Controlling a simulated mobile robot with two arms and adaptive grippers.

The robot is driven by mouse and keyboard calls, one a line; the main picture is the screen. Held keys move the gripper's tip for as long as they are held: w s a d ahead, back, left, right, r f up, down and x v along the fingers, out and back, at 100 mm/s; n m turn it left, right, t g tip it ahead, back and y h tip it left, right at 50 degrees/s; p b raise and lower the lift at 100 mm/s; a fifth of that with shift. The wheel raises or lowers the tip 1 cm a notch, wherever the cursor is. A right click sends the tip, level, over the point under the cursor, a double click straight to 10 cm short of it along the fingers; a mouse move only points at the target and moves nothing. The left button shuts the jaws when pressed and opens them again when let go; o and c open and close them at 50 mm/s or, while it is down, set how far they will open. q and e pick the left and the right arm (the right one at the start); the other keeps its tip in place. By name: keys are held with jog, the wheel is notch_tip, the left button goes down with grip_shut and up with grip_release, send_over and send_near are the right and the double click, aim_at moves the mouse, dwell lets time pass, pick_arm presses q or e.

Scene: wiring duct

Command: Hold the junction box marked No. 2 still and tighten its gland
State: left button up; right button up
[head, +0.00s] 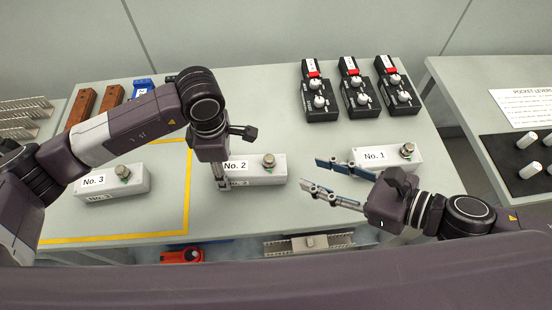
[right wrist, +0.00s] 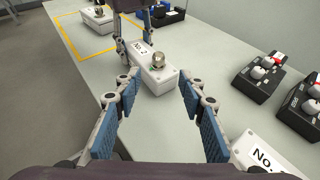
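The No. 2 junction box (head: 262,170) is a white block on the table with a metal gland (head: 268,160) on top near its right end. In the right wrist view the box (right wrist: 155,72) and gland (right wrist: 158,60) lie ahead, beyond the fingertips. My left gripper (head: 221,184) points down at the box's left end, with fingers beside its two long sides; whether they press on it is unclear. My right gripper (head: 326,176) is open and empty, to the right of box No. 2. Its blue-padded fingers stand wide apart in the right wrist view (right wrist: 158,110).
Box No. 1 (head: 388,160) is just behind my right gripper. Box No. 3 (head: 120,182) lies left inside a yellow outline (head: 187,200). Several black knob boxes (head: 356,92) stand at the back right. The table between boxes No. 2 and No. 1 is mostly clear.

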aim_at(273, 161)
jog(key=shift+x, duration=5.8)
jog(key=shift+s, duration=0.15)
grip_shut()
